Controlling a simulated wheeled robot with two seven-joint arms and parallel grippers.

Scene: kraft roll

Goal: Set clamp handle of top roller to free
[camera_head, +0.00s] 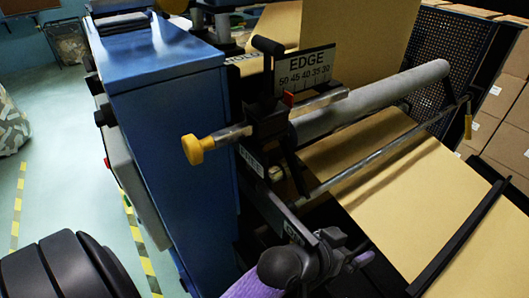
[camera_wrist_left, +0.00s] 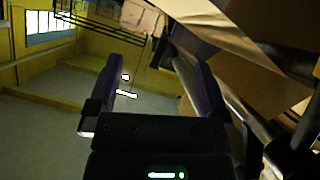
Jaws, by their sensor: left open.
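A black lever with a thick crossbar grip (camera_head: 268,46) stands up beside the EDGE scale plate; it looks like the clamp handle. Small labels sit near it, one behind it to the left and one on the bracket below (camera_head: 251,161); I cannot read them surely. The grey top roller (camera_head: 370,101) runs from this bracket to the upper right. My left gripper (camera_head: 308,268) is at the bottom of the head view, well below the lever. In the left wrist view its two purple fingers (camera_wrist_left: 148,68) are apart with nothing between them. My right gripper is out of view.
A yellow knob (camera_head: 193,150) on a metal shaft juts left from the bracket. The blue machine cabinet (camera_head: 170,90) stands left of it. Kraft paper (camera_head: 400,190) slopes under the roller and a thin rod. Boxes (camera_head: 505,105) stand at right. Open floor lies left.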

